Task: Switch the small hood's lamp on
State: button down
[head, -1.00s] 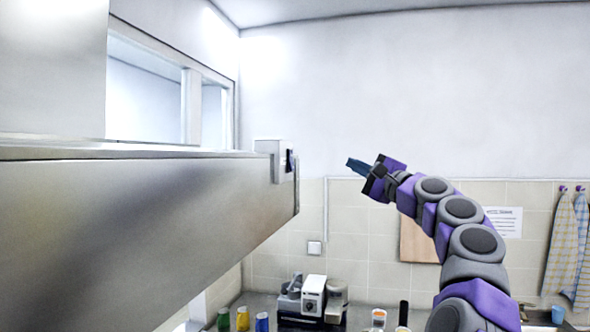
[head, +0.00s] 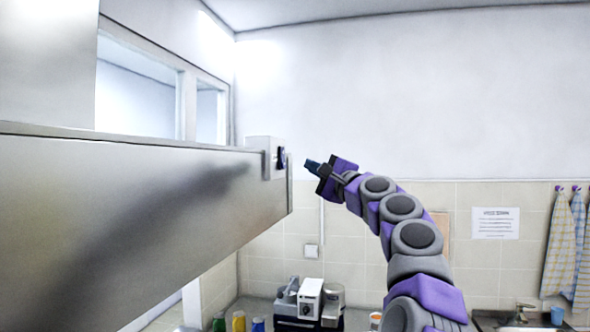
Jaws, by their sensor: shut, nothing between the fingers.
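The hood (head: 130,215) is a large brushed-metal box filling the left side of the head view. A small pale switch box (head: 258,150) is mounted at its far right end, on the upper edge. A dark rocker or knob (head: 281,157) sits on the box's right face; its on or off position cannot be made out. My gripper (head: 308,164) is shut and empty. Its blue fingertips point left toward the dark switch, at nearly the same height, with a small gap in the picture. No lit lamp is visible; the hood's underside is hidden.
Below, a counter holds a white and grey appliance (head: 309,298) and several coloured jars (head: 238,321).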

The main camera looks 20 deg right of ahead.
aim_at(285, 161)
jog(key=a, duration=0.5)
jog(key=shift+r, duration=0.2)
jog(key=shift+w, duration=0.1)
jog(key=shift+d, duration=1)
dwell(1.8)
